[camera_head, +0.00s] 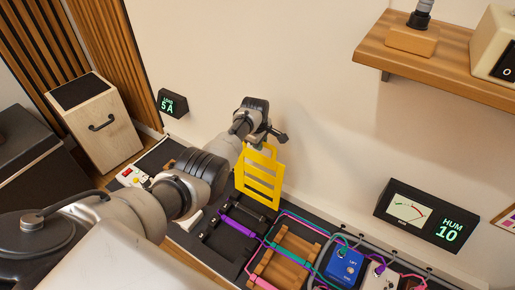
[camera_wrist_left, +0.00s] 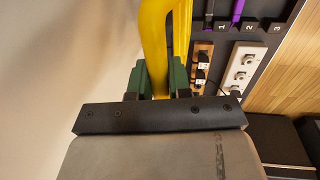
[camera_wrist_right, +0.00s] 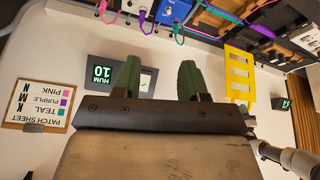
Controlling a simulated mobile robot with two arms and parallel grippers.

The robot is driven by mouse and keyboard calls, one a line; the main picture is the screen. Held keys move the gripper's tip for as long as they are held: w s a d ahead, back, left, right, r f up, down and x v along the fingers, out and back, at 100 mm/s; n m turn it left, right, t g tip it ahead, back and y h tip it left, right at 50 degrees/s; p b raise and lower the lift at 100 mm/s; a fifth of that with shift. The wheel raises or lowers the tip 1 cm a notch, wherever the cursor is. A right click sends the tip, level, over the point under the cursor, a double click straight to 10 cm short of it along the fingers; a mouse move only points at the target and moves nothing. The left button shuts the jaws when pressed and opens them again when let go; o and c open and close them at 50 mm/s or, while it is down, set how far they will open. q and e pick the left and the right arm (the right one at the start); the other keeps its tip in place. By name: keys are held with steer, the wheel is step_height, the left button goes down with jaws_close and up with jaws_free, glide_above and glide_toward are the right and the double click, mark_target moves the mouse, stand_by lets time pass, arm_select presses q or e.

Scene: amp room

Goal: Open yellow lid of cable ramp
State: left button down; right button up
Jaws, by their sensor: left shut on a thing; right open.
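The yellow lid (camera_head: 260,177) with its slots stands raised, close to upright, at the back of the black cable ramp (camera_head: 228,237) near the wall. My left gripper (camera_head: 256,142) is at the lid's top edge. In the left wrist view the left gripper (camera_wrist_left: 162,85) is shut on the yellow lid (camera_wrist_left: 154,40). The lid also shows in the right wrist view (camera_wrist_right: 239,73). A purple cable (camera_head: 238,226) lies across the open ramp. My right gripper (camera_wrist_right: 157,80) is open and empty, facing the wall; it is outside the head view.
A wooden block with cables (camera_head: 285,255) and a blue pedal (camera_head: 344,264) stand right of the ramp. A wooden shelf (camera_head: 440,62) juts from the wall above. A meter display (camera_head: 427,215) hangs low on the wall. A power strip (camera_head: 132,176) lies at left.

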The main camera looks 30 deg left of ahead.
arm_select(q)
steer(key=shift+w+d+f+b, duration=0.1)
steer(key=shift+w+b, duration=0.7)
steer(key=shift+b, duration=0.25)
steer(key=shift+w+d+f+b, duration=0.1)
steer(key=shift+w+b, duration=0.65)
steer(key=shift+b, duration=0.3)
arm_select(e)
steer(key=w+a+r+t+y, duration=0.3)
steer(key=w+a+r+t, duration=0.2)
steer(key=w+r+t, duration=0.5)
steer(key=shift+w+r+n+t, duration=0.35)
steer(key=shift+w+t, duration=0.2)
steer(key=shift+t, duration=0.85)
arm_select(q)
steer(key=c, duration=1.1)
jaws_free()
steer(key=shift+o, duration=0.2)
arm_select(e)
steer(key=shift+f, duration=0.15)
